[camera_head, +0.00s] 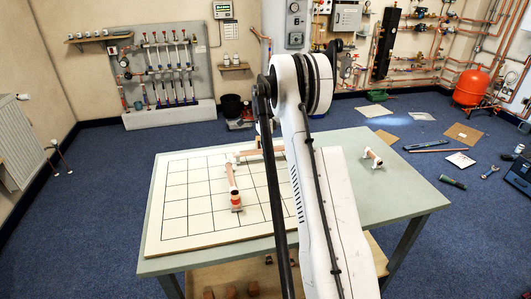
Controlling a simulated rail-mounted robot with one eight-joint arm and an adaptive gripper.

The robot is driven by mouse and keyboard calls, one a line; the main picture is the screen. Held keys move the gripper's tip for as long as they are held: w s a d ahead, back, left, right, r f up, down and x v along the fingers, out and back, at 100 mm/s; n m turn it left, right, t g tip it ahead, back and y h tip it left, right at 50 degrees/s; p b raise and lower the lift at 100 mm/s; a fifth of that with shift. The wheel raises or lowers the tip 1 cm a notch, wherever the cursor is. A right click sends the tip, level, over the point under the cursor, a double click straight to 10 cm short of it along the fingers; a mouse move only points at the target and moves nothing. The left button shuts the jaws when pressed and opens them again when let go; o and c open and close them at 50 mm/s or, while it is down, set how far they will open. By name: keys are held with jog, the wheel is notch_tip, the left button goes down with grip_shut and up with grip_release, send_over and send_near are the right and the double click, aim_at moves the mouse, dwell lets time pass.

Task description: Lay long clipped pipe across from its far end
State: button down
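A copper pipe piece (232,178) lies on the white gridded board (185,215), running from the back towards the front. A short copper pipe with white clips (373,157) lies apart on the bare table at the right. I cannot tell for sure which is the long clipped pipe. My own arm crosses the middle of the view and hides my gripper.
The board lies on a grey-green table (410,190). The board's left half is bare, and the table right of my arm is mostly clear. A wall panel with a manifold (165,68) stands behind at the left. Tools, sheets and a red tank (470,87) are at the right.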

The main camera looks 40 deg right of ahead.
jog(key=shift+f, duration=0.2)
jog(key=c, duration=1.8)
grip_release()
jog(key=shift+r, duration=0.1)
jog(key=shift+s+a+p+v, duration=0.15)
jog(key=shift+s+p+v, duration=0.25)
jog(key=shift+v, duration=1.05)
jog(key=shift+s+a+p+v, duration=0.15)
jog(key=shift+p+v, duration=0.45)
jog(key=shift+v, duration=0.85)
jog(key=shift+s+a+p+v, duration=0.1)
jog(key=shift+s+p+v, duration=0.3)
jog(key=shift+v, duration=1.05)
jog(key=shift+w+r, duration=0.1)
jog(key=shift+r, duration=0.05)
